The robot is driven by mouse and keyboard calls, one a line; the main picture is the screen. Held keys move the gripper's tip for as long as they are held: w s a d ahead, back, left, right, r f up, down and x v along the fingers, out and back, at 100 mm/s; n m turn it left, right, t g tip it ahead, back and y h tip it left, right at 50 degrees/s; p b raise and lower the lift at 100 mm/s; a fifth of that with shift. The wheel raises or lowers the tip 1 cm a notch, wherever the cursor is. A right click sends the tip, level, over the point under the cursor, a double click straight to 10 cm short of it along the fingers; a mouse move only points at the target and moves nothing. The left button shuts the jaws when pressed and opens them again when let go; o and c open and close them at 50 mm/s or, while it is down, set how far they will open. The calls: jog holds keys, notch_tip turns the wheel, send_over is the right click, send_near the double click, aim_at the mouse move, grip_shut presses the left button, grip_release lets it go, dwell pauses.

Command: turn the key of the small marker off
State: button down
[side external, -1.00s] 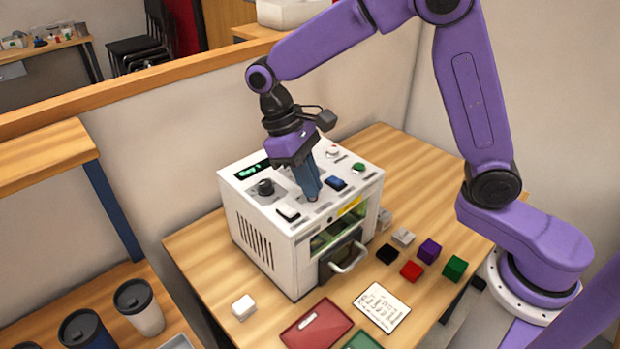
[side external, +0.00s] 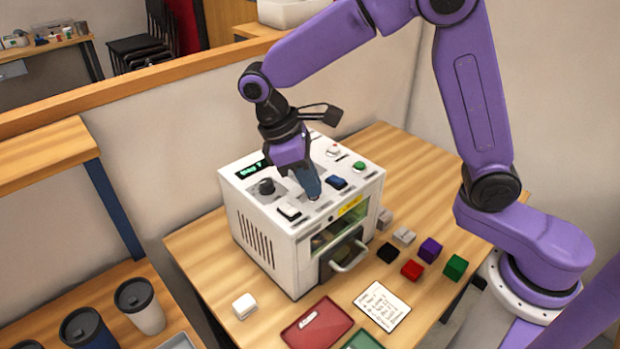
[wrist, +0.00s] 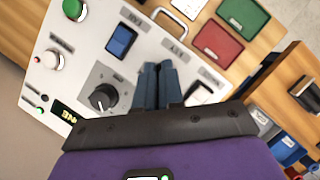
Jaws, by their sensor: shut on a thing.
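The small marker (side external: 262,235) is a white box with a sloped control panel, standing on the wooden table. My gripper (side external: 313,197) points down onto the panel, between the white rocker (side external: 289,212) and the blue rocker (side external: 337,183). Its two blue-grey fingers are close together and shut on the key, which they hide. In the wrist view my gripper (wrist: 158,70) reaches the panel between the black knob (wrist: 103,97) and the white rocker, partly covered by my gripper. The key's angle cannot be seen.
A door handle (side external: 350,257) juts from the front. Several small coloured blocks, a note (side external: 382,306) and a red tray (side external: 317,325) lie in front.

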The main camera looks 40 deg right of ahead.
jog(key=shift+w+r, duration=0.1)
jog(key=c, duration=1.3)
grip_release()
jog(key=shift+o, duration=0.2)
jog(key=shift+a, duration=0.1)
jog(key=v, duration=1.7)
jog(key=shift+r, duration=0.2)
jog(key=shift+d, duration=0.2)
jog(key=s+d+f+n+t+y, duration=0.1)
jog(key=s+d+f, duration=0.4)
jog(key=s, duration=0.3)
jog(key=s+d+f+n+t+y, duration=0.1)
jog(key=s+d+f, duration=0.4)
jog(key=s, duration=0.4)
jog(key=s+d+f+n+t+y, duration=0.1)
jog(key=s+d+f, duration=0.4)
jog(key=s, duration=0.4)
jog(key=shift+d+f+y, duration=0.15)
jog(key=shift+d+y, duration=0.25)
jog(key=shift+d, duration=0.5)
